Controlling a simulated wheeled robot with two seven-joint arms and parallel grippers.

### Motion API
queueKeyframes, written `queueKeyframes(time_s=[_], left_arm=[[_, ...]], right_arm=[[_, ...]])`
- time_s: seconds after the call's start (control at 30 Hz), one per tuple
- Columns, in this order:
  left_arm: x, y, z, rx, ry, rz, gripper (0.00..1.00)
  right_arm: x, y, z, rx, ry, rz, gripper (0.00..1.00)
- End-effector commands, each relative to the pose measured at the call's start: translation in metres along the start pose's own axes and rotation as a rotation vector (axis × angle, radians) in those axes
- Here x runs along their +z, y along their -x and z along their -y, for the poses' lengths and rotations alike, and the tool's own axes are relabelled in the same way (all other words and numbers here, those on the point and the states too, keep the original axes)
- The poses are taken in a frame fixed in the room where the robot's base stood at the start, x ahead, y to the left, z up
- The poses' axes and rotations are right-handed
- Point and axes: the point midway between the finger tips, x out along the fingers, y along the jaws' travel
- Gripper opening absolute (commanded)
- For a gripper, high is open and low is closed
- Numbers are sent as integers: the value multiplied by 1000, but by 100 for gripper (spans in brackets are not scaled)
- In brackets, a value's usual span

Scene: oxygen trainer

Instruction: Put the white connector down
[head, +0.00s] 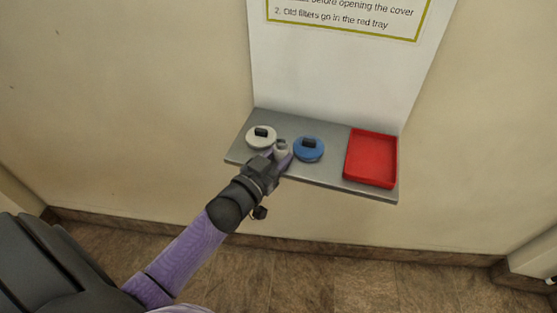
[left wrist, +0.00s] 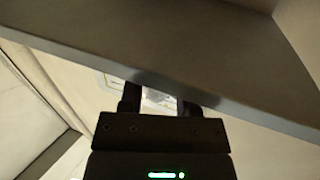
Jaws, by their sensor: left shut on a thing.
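The white connector (head: 282,147) shows as a small pale piece at the tip of my left gripper (head: 279,157), over the front part of the grey shelf (head: 325,169). My left gripper is shut on it. The connector lies between a white round cap (head: 261,132) and a blue round cap (head: 309,155). I cannot tell whether it touches the shelf. In the left wrist view, my two dark fingers (left wrist: 157,100) point toward the shelf edge (left wrist: 230,103), with something pale between them. My right gripper is not in view.
A red tray (head: 371,160) sits at the right end of the shelf. A white panel with a printed sign (head: 345,18) rises behind the shelf. Bare shelf shows between the blue cap and the tray. The shelf's front edge is close to my left wrist.

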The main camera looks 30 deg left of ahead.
Motion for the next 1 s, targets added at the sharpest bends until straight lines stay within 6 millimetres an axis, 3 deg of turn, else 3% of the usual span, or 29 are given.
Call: queueKeyframes(time_s=[0.23, 0.27, 0.4, 0.43, 0.77, 1.0], left_arm=[[1, 0, 0, 0, 0, 1, 0], [2, 0, 0, 0, 0, 1, 43], [0, 0, 0, 0, 0, 1, 73], [0, 0, 0, 0, 0, 1, 76], [-4, 1, 0, 0, -1, 1, 76], [-3, 50, 0, -1, 2, 5, 76]], right_arm=[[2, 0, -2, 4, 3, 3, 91], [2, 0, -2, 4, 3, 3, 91], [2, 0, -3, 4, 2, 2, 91], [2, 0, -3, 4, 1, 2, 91], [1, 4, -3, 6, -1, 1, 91], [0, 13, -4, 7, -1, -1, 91]])
